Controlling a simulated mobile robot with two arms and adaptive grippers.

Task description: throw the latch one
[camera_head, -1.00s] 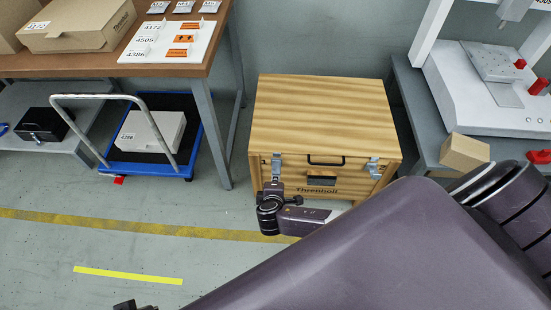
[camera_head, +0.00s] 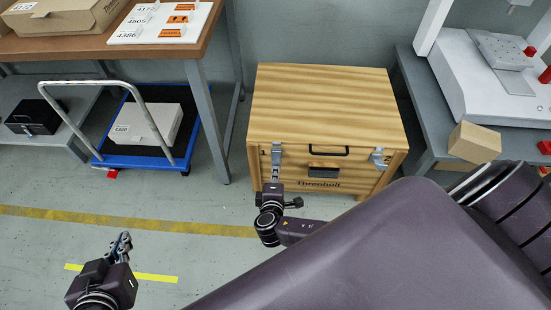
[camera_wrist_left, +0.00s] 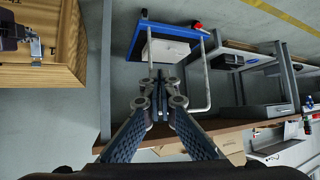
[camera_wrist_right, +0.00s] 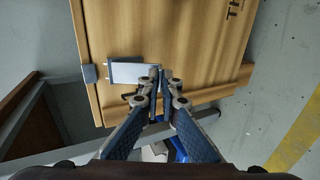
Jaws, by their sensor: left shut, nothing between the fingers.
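The wooden chest (camera_head: 320,105) has a latch at each end of its front. Latch one (camera_head: 277,154), beside the mark 1, is a grey metal piece at the left. The second latch (camera_head: 378,158) is at the right. My right gripper (camera_head: 276,176) is at latch one's lower end. In the right wrist view its fingertips (camera_wrist_right: 163,78) are close together beside a grey latch plate (camera_wrist_right: 133,73); contact and any grip are unclear. My left gripper (camera_head: 124,241) is shut and empty over the floor, left of the chest; its fingers also show in the left wrist view (camera_wrist_left: 159,86).
A grey bench (camera_head: 425,120) with a white machine and a small cardboard box (camera_head: 474,142) is at the right. Floor in front is clear.

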